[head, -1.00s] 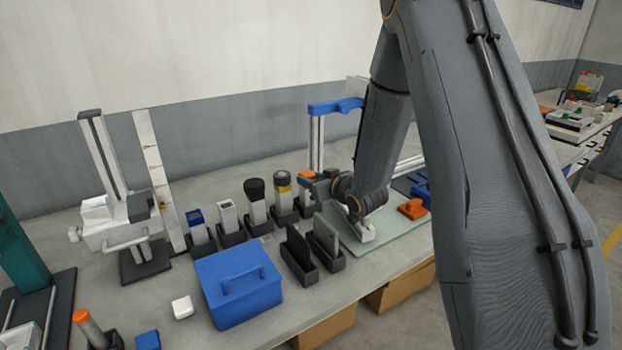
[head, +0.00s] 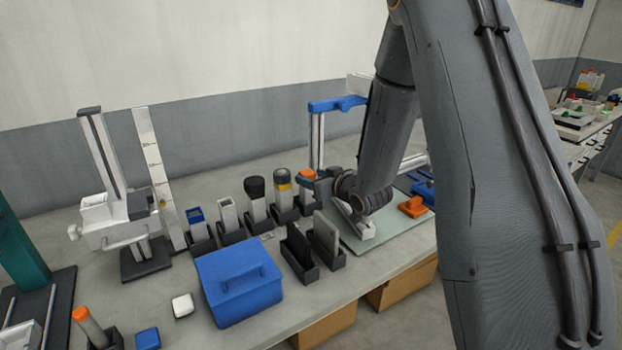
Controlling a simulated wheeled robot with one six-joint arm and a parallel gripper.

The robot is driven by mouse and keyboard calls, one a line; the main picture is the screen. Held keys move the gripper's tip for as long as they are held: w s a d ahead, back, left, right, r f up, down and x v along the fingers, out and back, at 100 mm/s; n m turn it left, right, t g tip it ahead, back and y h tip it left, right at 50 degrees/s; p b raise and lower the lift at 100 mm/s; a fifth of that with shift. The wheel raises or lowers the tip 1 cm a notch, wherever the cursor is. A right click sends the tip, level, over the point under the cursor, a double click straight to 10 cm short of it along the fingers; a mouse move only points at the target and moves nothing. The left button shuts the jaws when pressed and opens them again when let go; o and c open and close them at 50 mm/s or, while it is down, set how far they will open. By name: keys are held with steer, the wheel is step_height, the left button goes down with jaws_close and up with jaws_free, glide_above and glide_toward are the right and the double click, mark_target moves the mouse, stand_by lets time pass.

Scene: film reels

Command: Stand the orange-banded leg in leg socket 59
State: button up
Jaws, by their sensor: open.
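A row of dark sockets holds several upright pieces. One pale piece (head: 284,188) has a yellow-orange band under a dark top. An orange-topped piece (head: 307,175) stands at the row's right end, partly hidden by my gripper. I cannot tell for sure which is the orange-banded leg. My gripper (head: 322,188) is open, close to the right of the orange-topped piece; its fingertips are small and partly hidden, so contact cannot be told. No socket number is readable, so I cannot identify leg socket 59.
A blue box (head: 240,285) with a handle stands in front of the row. Two dark holders with slabs (head: 326,238) stand right of it. A pale mat (head: 390,235) bears an orange block (head: 412,207). A blue-topped frame (head: 336,104) rises behind my gripper. A tall stand (head: 102,150) is at left.

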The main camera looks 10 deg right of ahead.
steer(key=b+v, duration=0.1)
steer(key=v, duration=1)
steer(key=shift+b, duration=0.35)
steer(key=shift+w+a, duration=0.1)
